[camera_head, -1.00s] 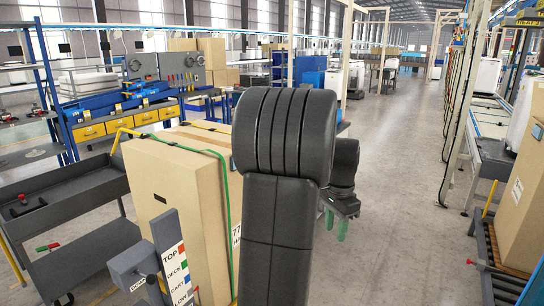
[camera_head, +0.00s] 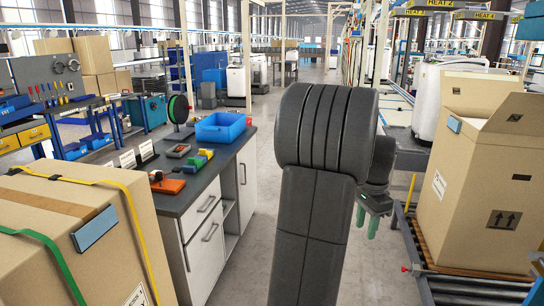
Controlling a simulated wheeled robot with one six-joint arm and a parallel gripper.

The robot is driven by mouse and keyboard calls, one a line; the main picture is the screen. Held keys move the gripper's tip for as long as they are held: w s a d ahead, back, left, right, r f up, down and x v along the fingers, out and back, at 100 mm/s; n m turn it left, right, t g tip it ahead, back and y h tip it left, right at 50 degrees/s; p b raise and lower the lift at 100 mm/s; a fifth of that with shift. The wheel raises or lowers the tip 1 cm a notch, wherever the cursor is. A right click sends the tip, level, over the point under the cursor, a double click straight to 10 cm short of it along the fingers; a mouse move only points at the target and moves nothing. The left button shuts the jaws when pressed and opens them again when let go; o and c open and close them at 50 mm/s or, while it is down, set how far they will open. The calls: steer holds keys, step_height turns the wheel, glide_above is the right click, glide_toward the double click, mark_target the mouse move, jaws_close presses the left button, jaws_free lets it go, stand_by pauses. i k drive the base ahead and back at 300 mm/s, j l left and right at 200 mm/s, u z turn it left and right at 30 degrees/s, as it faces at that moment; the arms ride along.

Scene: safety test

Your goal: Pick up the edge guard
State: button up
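A flat blue-grey piece (camera_head: 95,228) lies against the top edge of the strapped cardboard box at the left. A similar small blue-grey piece (camera_head: 454,124) is at the upper edge of the open carton at the right. Either may be the edge guard; I cannot tell which. My gripper (camera_head: 367,222) hangs down right of centre, partly behind my dark arm. Its two green fingertips show a small gap with nothing between them. It is apart from both boxes.
The strapped box (camera_head: 40,270) fills the lower left. A dark-topped cabinet (camera_head: 205,175) holds a blue bin (camera_head: 220,127), a green reel (camera_head: 178,109) and small coloured parts. The open carton (camera_head: 480,200) stands on a roller conveyor (camera_head: 440,285). Clear floor lies between cabinet and conveyor.

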mark_target(202, 152)
steer(key=i+l+z, duration=0.15)
steer(key=i, duration=1.45)
steer(key=i+j+u, duration=0.15)
steer(key=u, duration=0.25)
steer(key=i+u, duration=0.65)
steer(key=u, duration=0.2)
steer(key=i+l+u, duration=0.15)
steer(key=u, duration=0.25)
steer(key=i+l+u, duration=0.1)
steer(key=i+u, duration=0.35)
steer(key=i, duration=0.05)
